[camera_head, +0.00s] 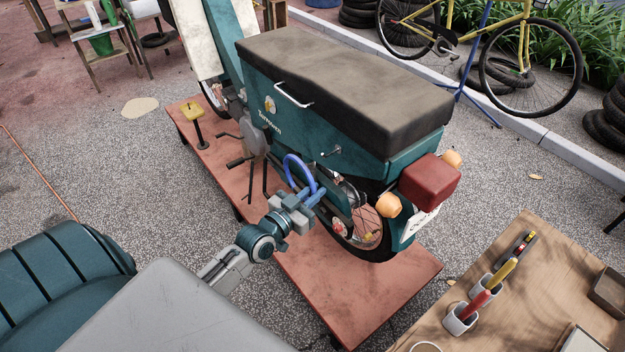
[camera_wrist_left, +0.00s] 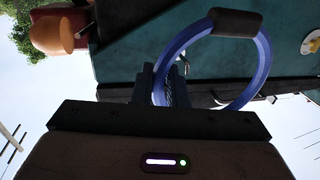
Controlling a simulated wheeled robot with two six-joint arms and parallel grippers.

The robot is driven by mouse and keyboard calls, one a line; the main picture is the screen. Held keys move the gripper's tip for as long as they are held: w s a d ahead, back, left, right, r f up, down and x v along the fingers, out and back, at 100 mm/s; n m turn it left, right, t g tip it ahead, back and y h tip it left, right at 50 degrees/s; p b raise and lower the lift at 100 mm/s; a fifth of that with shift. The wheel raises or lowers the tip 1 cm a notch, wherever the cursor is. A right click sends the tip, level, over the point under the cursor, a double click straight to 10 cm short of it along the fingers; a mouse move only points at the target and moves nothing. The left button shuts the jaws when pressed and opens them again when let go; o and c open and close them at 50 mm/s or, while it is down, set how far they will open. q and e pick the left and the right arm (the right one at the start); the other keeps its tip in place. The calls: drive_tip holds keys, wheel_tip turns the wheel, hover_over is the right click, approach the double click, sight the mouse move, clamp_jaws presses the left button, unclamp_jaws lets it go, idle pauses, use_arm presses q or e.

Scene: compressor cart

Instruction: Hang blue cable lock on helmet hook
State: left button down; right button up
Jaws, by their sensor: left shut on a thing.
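The blue cable lock (camera_head: 290,164) is a blue loop with a dark section. My left gripper (camera_head: 311,200) is shut on it, and the loop stands up from the jaws beside the teal scooter's side. In the left wrist view the lock (camera_wrist_left: 264,62) shows with its black section (camera_wrist_left: 235,22) at the top of the picture, and the left gripper (camera_wrist_left: 168,85) grips one side of the loop. A small metal fitting (camera_head: 331,151) on the scooter's side panel looks like the helmet hook. The loop is apart from it, lower and to its left. My right gripper is out of view.
The teal scooter (camera_head: 300,120) stands on a reddish platform (camera_head: 385,305). Its dark seat (camera_head: 345,85) overhangs the side panel. A wooden table (camera_head: 545,300) with cups and tools stands at the right.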

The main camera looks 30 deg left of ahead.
sight(350, 173)
use_arm(q)
drive_tip(key=shift+w+a+r, duration=0.1)
drive_tip(key=shift+w+a, duration=0.05)
drive_tip(key=shift+a, duration=0.05)
drive_tip(key=shift+w, duration=0.35)
drive_tip(key=shift+w+d+f+b, duration=0.15)
drive_tip(key=shift+w+d+b, duration=0.35)
drive_tip(key=shift+w, duration=0.8)
drive_tip(key=shift+w+d+f+b, duration=0.2)
drive_tip(key=shift+w+d+b, duration=0.35)
drive_tip(key=shift+w, duration=0.7)
drive_tip(key=shift+w+d+f+b, duration=0.15)
drive_tip(key=shift+w+d+b, duration=0.35)
drive_tip(key=shift+w, duration=0.8)
drive_tip(key=shift+w+f+b, duration=0.5)
drive_tip(key=shift+b, duration=0.4)
drive_tip(key=shift+w+d+f+b, duration=0.1)
drive_tip(key=shift+w+f+b, duration=0.05)
drive_tip(key=shift+f+b, duration=0.2)
